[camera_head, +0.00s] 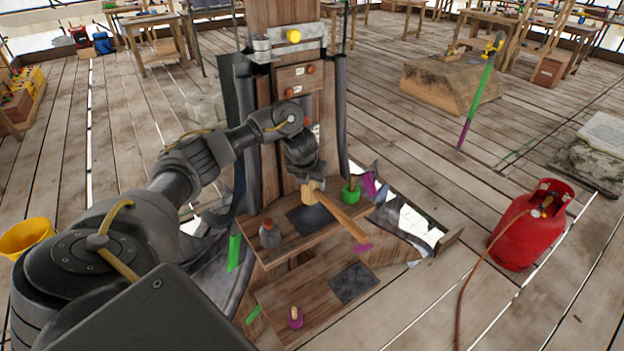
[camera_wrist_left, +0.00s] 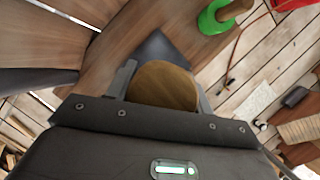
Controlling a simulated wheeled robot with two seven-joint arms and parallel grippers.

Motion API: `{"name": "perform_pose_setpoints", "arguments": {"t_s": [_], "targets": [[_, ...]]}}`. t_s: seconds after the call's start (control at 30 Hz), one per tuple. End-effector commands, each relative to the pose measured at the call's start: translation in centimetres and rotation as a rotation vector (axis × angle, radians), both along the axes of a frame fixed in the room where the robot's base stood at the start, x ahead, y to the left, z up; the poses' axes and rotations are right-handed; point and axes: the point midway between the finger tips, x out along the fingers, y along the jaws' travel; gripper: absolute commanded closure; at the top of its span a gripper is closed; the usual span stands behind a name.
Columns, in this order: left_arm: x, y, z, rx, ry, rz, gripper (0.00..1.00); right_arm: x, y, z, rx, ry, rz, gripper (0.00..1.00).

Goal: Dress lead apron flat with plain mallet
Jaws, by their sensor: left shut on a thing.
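My left gripper (camera_head: 308,182) is shut on a wooden mallet (camera_head: 345,222), whose handle slants down to the right across the upper wooden board. In the left wrist view, the mallet's round wooden face (camera_wrist_left: 166,86) sits between the fingers of the gripper (camera_wrist_left: 162,92). A dark grey flat sheet (camera_head: 303,222) lies on the upper board under the mallet, partly covered; it also shows in the left wrist view (camera_wrist_left: 158,45). It may be the lead apron. I cannot tell whether the mallet touches it. A second dark sheet (camera_head: 353,283) lies on the lower board. My right gripper is not in view.
A small purple-based item (camera_head: 295,318) stands on the lower board. A red gas cylinder (camera_head: 530,225) with a hose is at right. Open plank floor lies between.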

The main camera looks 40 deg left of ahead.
Motion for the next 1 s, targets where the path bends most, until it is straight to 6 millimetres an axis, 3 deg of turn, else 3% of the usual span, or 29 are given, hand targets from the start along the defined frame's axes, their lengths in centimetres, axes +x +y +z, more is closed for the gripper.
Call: {"name": "perform_pose_setpoints", "arguments": {"t_s": [0.27,0.83,0.9,1.0], "targets": [[0.0,0.0,-1.9,-0.001,-0.003,0.002,0.76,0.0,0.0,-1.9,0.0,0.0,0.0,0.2],[0.0,0.0,-8.9,-0.001,-0.002,0.003,0.76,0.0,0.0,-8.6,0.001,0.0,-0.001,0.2],[0.1,0.1,-6.7,-0.001,-0.004,0.002,0.76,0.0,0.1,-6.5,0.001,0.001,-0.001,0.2],[0.1,0.0,-5.8,-0.001,-0.003,0.002,0.76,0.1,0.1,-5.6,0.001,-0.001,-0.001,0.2]]}}
